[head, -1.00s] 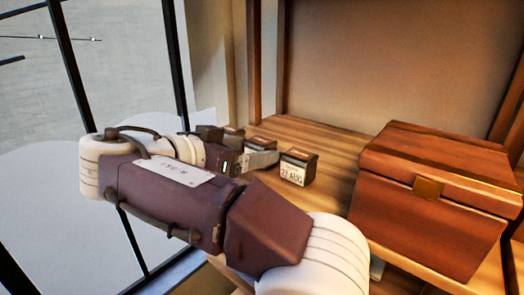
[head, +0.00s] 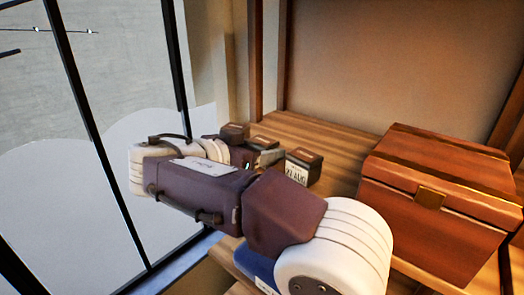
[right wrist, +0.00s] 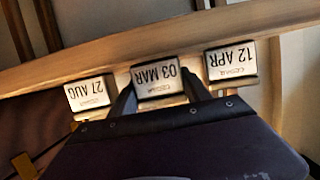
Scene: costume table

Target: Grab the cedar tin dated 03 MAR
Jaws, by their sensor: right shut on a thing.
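The cedar tin dated 03 MAR is a small dark tin with a white label, upside down in the right wrist view (right wrist: 157,80). It stands in the middle of a row of three. My right gripper (right wrist: 159,74) is shut on it, one finger on each side. In the head view the tin (head: 263,141) shows only its dark top behind my right gripper (head: 268,157). The 27 AUG tin (right wrist: 88,93) and the 12 APR tin (right wrist: 231,63) stand on either side. The 27 AUG tin also shows in the head view (head: 303,165). My left gripper is out of view.
A large reddish wooden chest (head: 430,205) with a brass clasp stands at the right of the wooden table (head: 335,140). A blue thing with a white label (head: 255,264) shows partly below my arm. Table behind the tins is clear. A dark-framed window is at the left.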

